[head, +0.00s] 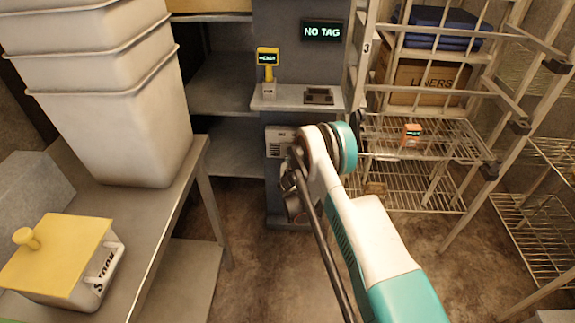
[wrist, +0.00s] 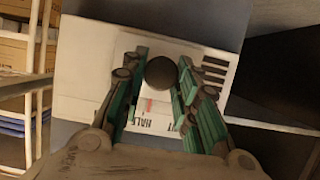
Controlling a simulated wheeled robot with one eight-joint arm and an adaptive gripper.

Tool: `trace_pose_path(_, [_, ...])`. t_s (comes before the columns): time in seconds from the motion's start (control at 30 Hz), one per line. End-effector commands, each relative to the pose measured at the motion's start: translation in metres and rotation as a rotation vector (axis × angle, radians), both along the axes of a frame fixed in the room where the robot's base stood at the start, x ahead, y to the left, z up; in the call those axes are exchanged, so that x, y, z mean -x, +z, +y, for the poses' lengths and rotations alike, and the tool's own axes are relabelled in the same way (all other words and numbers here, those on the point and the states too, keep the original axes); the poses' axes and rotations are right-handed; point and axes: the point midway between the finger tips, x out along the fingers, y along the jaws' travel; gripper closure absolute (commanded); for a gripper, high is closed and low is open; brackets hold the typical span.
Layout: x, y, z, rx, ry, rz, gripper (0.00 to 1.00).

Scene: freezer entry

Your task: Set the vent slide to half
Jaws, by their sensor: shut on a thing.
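The vent panel (wrist: 90,75) is a pale plate on the grey column, with dark slots at its right in the wrist view. Its upper part also shows in the head view (head: 279,136). A dark round slide knob (wrist: 161,73) stands out from the plate. My gripper (wrist: 163,62) has its green fingers on both sides of the knob and is shut on it. The label HALF (wrist: 157,125) and a small red mark (wrist: 148,104) show below the knob, between the fingers. Another label beside it is mostly hidden. In the head view my arm hides the knob.
A wire rack (head: 420,135) with a LINERS box (head: 425,82) stands right of the column. A small shelf (head: 268,98) with a yellow scanner (head: 267,60) juts out above the vent. A steel table (head: 150,225) with stacked bins (head: 125,130) is at left.

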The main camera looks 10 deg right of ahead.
Motion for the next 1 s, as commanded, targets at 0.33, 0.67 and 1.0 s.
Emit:
trace_pose_path(0.33, [0.002,0.000,-0.006,0.001,0.000,-0.001,1.00])
trace_pose_path(0.67, [0.002,0.000,-0.006,0.001,0.000,-0.001,0.52])
trace_pose_path(1.0, [0.002,0.015,-0.006,0.001,0.000,-0.001,0.52])
